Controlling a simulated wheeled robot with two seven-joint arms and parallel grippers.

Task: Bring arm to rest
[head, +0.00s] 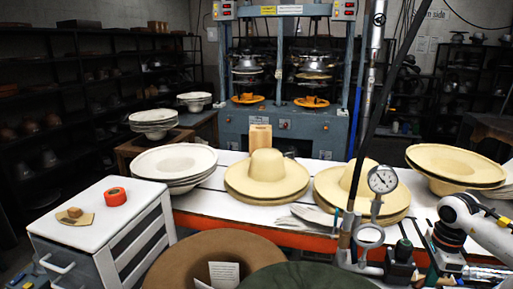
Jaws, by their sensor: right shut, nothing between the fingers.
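My right arm comes in from the right edge with white links and a black joint. My right gripper (440,268) is low at the right, over the front right part of the white table (295,222). It is shut with nothing in it. Its fingertips are small and dark among the tools there, so their exact gap to the surface is hard to tell. My left arm and left gripper are not in view.
Straw hats (266,172) sit on the table. A white drawer cabinet (100,225) stands left. The blue press (284,125) is behind.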

